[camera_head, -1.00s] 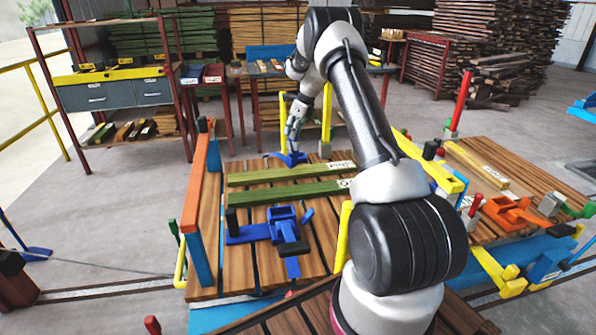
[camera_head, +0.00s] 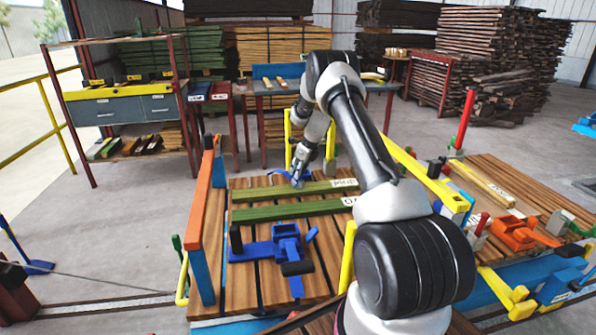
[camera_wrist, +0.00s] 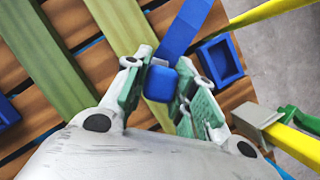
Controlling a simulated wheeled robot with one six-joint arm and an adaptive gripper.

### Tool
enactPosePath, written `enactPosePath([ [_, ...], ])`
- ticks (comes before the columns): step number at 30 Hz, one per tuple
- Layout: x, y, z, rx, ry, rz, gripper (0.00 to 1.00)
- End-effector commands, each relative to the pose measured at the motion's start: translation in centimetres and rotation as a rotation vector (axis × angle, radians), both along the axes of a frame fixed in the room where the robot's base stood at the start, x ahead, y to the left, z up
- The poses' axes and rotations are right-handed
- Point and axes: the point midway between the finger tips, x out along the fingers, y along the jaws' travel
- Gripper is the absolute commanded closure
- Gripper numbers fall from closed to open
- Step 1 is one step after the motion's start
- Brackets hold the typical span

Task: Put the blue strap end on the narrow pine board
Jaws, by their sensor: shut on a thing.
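My gripper (camera_head: 297,182) is shut on the blue strap end (camera_wrist: 161,83), which shows as a blue block between the green finger pads in the wrist view. The blue strap (camera_wrist: 188,28) runs from it toward the top of that view. Below the strap end lies the farther of two green boards (camera_head: 255,194), which looks the narrower and also shows in the wrist view (camera_wrist: 122,22). I cannot tell whether the strap end touches it. The nearer green board (camera_head: 285,211) lies parallel to it, at left in the wrist view (camera_wrist: 50,55).
Both boards lie on a slatted wooden deck (camera_head: 225,285). A blue clamp-like fixture (camera_head: 285,247) stands nearer. An orange-topped post (camera_head: 198,200) is at left, and yellow bars (camera_head: 410,170) are at right. A small blue tray (camera_wrist: 220,60) lies beside the strap.

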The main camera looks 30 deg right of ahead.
Motion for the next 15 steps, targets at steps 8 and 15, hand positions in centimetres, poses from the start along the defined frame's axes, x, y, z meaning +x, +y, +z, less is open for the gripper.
enactPosePath([
  [8, -0.03, 0.02, -0.29, 0.000, 0.001, 0.000, 0.57],
  [15, -0.03, 0.02, -0.27, 0.000, 0.001, 0.000, 0.52],
])
